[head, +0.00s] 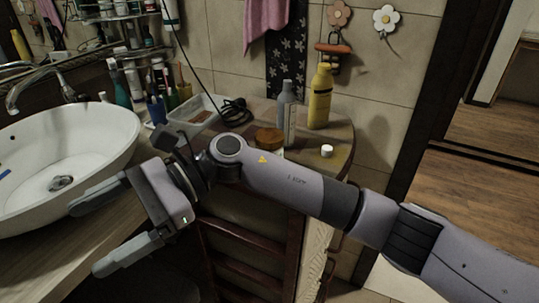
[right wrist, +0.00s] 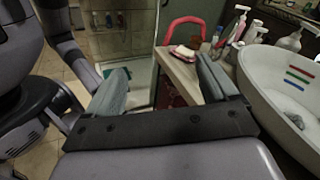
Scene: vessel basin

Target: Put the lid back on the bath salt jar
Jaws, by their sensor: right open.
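A round brown-topped jar (head: 269,138) stands on the wooden counter, partly hidden behind my right arm. It may be the bath salt jar, but I cannot tell whether its brown top is a lid or its contents. A small white round piece (head: 327,151) lies on the counter to its right, apart from it; I cannot tell whether it is a lid. My right gripper (head: 85,238) is open and empty, left of the jar by the basin's front edge. Its spread fingers also show in the right wrist view (right wrist: 162,78). My left gripper is not in view.
A white basin (head: 100,138) fills the left. A grey bottle (head: 286,108) and a yellow bottle (head: 320,98) stand behind the jar. A clear tray (head: 205,104) and black cable (head: 235,112) lie nearby. The right wrist view shows a counter with a soap dish (right wrist: 184,52).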

